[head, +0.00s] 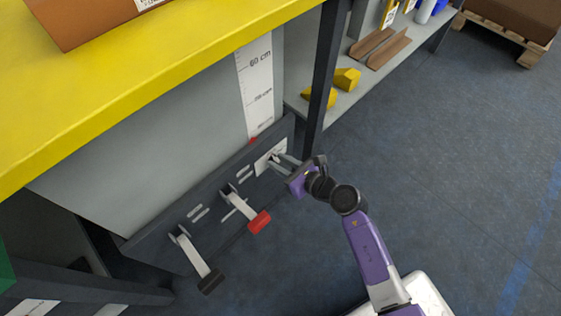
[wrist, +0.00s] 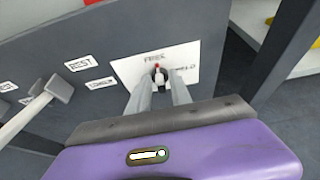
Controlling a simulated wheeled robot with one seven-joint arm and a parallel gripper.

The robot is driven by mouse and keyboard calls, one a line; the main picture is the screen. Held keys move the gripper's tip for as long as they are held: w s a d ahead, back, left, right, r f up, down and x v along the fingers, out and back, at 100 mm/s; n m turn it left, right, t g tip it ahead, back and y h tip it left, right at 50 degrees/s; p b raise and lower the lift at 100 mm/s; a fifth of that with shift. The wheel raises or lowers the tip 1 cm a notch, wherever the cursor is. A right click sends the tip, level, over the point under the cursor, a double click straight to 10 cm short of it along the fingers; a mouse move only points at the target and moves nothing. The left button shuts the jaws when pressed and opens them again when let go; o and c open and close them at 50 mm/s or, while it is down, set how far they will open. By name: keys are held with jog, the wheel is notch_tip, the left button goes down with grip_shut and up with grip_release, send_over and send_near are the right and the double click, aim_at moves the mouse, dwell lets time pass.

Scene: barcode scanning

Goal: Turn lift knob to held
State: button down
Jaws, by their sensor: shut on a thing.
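The lift knob (wrist: 158,74) is a small dark knob with a red mark on its upper side, on a white label plate (wrist: 188,58). The plate reads FREE above the knob and HELD to its right. The red mark sits at the top, under FREE. My gripper (wrist: 161,80) is shut on the knob, with its two fingers on either side. In the head view my gripper (head: 275,158) reaches the white plate (head: 262,166) at the right end of the dark panel, and its fingers mostly hide the knob.
A lever with a red pad (head: 259,222) and a lever with a black pad (head: 210,281) stick out of the panel to the left. A dark post (head: 322,85) and a shelf with yellow blocks (head: 347,78) stand behind.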

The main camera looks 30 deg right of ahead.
jog(key=m+y+p, duration=0.2)
jog(key=m, duration=0.1)
jog(key=m+y+p, duration=0.1)
jog(key=m+p, duration=0.1)
jog(key=shift+w+d+f+g+y, duration=0.15)
jog(key=shift+d+g+y, duration=0.15)
jog(key=shift+d, duration=0.1)
jog(key=m+y+b, duration=0.1)
jog(key=m, duration=0.1)
jog(key=m+y+b, duration=0.1)
jog(key=m+b, duration=0.1)
jog(key=m, duration=0.1)
jog(key=f+m+t+y+b, duration=0.1)
jog(key=m+y, duration=0.1)
jog(key=m, duration=0.1)
jog(key=shift+d+f, duration=0.1)
jog(key=shift+d, duration=0.1)
jog(key=shift+m+b, duration=0.3)
dwell(0.5)
jog(key=c, duration=1.5)
grip_release()
jog(key=shift+p+v, duration=0.75)
jog(key=shift+v, duration=3.1)
